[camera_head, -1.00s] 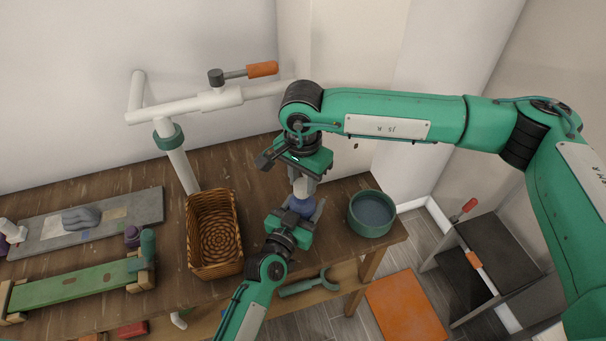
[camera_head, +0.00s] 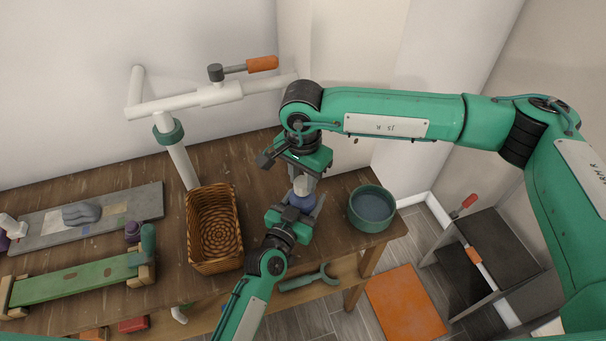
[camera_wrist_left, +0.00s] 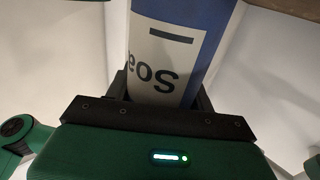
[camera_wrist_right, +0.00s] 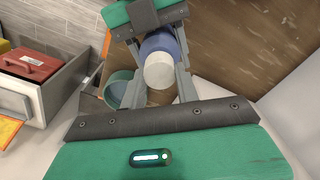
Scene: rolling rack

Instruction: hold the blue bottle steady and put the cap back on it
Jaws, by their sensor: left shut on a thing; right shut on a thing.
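The blue bottle (camera_head: 302,200) is upright between the jaws of my left gripper (camera_head: 303,206), above the front part of the bench. Its blue and white lettered side (camera_wrist_left: 170,60) fills the top of the left wrist view. My right gripper (camera_head: 304,180) points down from above, shut on the white cap (camera_wrist_right: 160,71). The cap is at the bottle's top and lines up roughly with the blue body (camera_wrist_right: 158,43) in the right wrist view. The cap hides the bottle's mouth, so I cannot tell whether they touch or how far the cap is seated.
A green bowl (camera_head: 371,211) stands close right of the bottle on the wooden bench (camera_head: 255,180). A wicker basket (camera_head: 213,230) stands to the left. A white pipe frame (camera_head: 180,165) rises behind it.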

